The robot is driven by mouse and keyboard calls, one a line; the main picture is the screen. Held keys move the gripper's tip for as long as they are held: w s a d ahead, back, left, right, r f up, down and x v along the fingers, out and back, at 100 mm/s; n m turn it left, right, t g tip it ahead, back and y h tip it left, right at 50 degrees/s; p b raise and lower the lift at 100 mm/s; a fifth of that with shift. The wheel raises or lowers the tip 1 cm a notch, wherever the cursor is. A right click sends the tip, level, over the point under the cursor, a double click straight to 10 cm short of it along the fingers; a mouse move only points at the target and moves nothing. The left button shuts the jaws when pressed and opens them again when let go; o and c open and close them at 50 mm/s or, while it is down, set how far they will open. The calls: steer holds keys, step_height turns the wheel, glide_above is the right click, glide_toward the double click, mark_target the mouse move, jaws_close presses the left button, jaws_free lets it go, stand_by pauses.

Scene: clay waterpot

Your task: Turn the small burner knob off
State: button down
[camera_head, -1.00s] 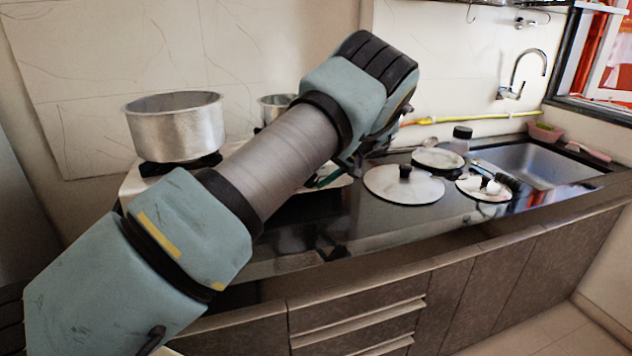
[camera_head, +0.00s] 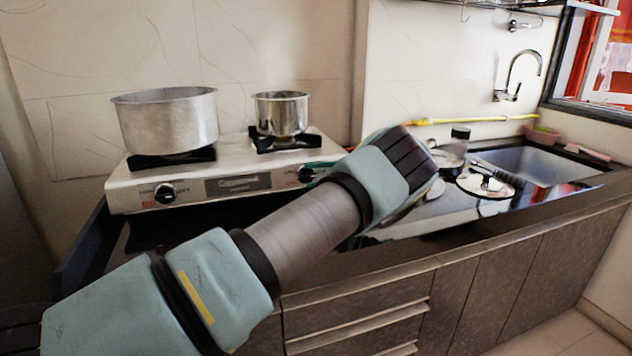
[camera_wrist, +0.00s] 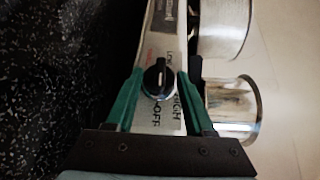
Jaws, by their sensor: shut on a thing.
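The small burner knob (camera_wrist: 158,78) is black and round on the stove's pale front panel. In the wrist view it sits between the two green fingers of my gripper (camera_wrist: 160,82), which is shut on it. Lettering including HIGH and OFF lies beside the knob; I cannot tell surely which mark it points to. In the head view the small burner knob (camera_head: 305,174) is partly hidden by my green fingers at the right of the stove front (camera_head: 140,196). The large burner knob (camera_head: 165,192) is on the left, clear of my gripper.
A large pot (camera_head: 168,125) stands on the left burner and a small pot (camera_head: 281,114) on the right one.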

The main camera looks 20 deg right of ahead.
stand_by(0.4)
steer(key=shift+f, duration=0.1)
steer(key=shift+c, duration=1.4)
jaws_free()
steer(key=b+v, duration=0.3)
steer(key=v, duration=0.7)
steer(key=shift+s+d+b, duration=0.25)
steer(key=shift+d+b, duration=0.05)
